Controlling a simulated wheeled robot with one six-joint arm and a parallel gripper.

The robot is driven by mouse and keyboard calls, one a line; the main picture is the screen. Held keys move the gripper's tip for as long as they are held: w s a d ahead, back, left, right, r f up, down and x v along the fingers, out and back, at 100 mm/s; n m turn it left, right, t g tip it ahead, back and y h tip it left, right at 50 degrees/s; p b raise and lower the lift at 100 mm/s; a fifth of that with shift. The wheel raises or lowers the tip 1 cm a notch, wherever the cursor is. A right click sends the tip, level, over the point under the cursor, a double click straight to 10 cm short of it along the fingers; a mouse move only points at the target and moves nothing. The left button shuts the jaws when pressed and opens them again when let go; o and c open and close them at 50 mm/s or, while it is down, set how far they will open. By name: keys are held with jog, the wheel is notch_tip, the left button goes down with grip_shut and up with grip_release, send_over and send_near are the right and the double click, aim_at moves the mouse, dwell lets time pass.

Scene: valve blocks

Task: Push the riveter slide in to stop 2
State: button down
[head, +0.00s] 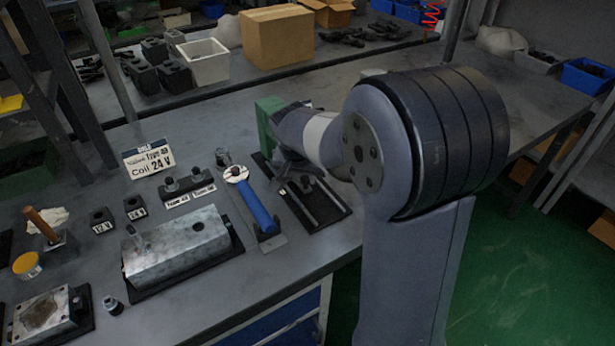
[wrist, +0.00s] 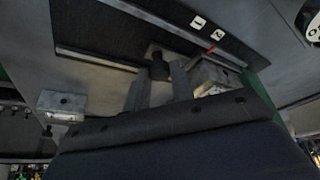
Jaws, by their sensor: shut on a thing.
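The riveter is a dark base plate (head: 335,212) with a rail, near the bench's right front part, with a green upright block (head: 268,122) behind it. In the wrist view the dark plate (wrist: 110,28) carries two small white labels (wrist: 198,22) and a red mark (wrist: 212,50). The slide shows as a dark knob (wrist: 158,68) on a grey block. My gripper (wrist: 160,88) has its two grey fingers on either side of the knob and is shut on it. In the head view my wrist hides the slide and most of the fingers.
A blue-handled tool (head: 258,208) lies just left of the riveter. A grey metal block (head: 178,246) on a black base stands further left. A white Coil 24 V sign (head: 148,160) stands behind. A cardboard box (head: 277,36) is at the back. The bench right of my arm is mostly clear.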

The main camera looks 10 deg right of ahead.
jog(key=shift+w+a+r, duration=0.1)
jog(key=shift+w, duration=0.1)
jog(key=c, duration=1.2)
grip_release()
jog(key=shift+c, duration=0.2)
jog(key=p+v, duration=0.1)
jog(key=v, duration=0.9)
jog(key=shift+s+r, duration=0.25)
jog(key=shift+r, duration=0.05)
jog(key=shift+f, duration=0.15)
jog(key=b+x, duration=0.1)
jog(key=x, duration=1)
jog(key=shift+s+d+r, duration=0.15)
jog(key=shift+s, duration=0.25)
jog(key=shift+s+d+r, duration=0.1)
jog(key=shift+s, duration=0.6)
jog(key=shift+s+d, duration=0.1)
